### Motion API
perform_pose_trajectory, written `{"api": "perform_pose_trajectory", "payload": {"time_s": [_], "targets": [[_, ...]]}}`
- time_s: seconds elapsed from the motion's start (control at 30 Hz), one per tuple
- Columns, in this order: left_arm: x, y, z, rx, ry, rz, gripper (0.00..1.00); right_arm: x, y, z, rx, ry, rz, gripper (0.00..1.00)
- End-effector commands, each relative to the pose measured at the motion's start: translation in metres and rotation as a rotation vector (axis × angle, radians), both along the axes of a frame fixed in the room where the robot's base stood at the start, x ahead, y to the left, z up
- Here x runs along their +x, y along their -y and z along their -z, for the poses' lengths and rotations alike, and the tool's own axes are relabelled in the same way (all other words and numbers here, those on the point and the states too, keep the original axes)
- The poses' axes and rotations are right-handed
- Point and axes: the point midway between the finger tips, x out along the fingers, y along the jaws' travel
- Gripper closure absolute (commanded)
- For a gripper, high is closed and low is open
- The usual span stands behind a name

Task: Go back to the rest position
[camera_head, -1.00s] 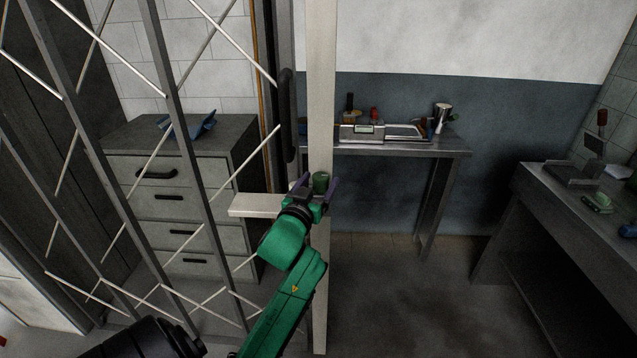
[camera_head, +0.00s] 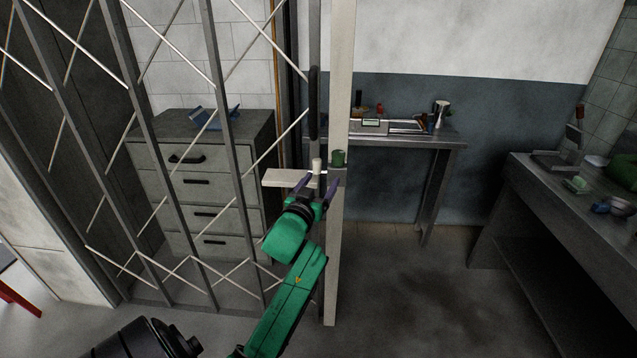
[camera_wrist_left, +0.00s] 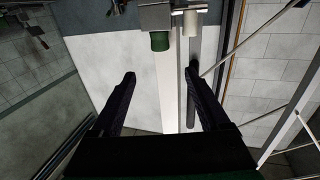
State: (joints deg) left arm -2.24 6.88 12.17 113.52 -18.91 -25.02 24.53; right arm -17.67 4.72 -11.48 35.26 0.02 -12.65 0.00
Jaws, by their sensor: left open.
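My left gripper (camera_head: 318,185) is at the end of my green arm in the head view, just below a small shelf-like bracket on a pale post. Its two dark fingers are spread apart and empty in the wrist view (camera_wrist_left: 161,74). A green cylinder (camera_head: 339,158) and a white cylinder (camera_head: 316,165) sit on the bracket. In the wrist view, the green cylinder (camera_wrist_left: 159,41) and white cylinder (camera_wrist_left: 190,22) are beyond the fingertips, with a gap between. My right gripper is not in view.
A metal lattice gate (camera_head: 215,100) stands at the left, beside the pale post (camera_head: 338,90). Behind it is a drawer cabinet (camera_head: 200,160). A metal table (camera_head: 430,139) is against the back wall, and a counter (camera_head: 530,195) stands at the right. Floor between them is clear.

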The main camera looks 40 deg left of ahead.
Motion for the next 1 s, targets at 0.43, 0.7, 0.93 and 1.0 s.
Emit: {"api": "perform_pose_trajectory", "payload": {"time_s": [0.43,0.7,0.93,1.0], "targets": [[0.001,0.000,0.000,0.000,0.001,0.001,0.21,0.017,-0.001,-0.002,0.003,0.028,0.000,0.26],[0.001,0.000,0.000,0.000,0.001,0.001,0.21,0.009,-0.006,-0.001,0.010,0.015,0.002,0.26],[0.012,0.015,0.088,-0.020,-0.170,0.050,0.21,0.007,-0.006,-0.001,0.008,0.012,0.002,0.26],[0.011,0.028,0.152,-0.031,-0.291,0.085,0.21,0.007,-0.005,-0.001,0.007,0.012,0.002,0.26]]}}
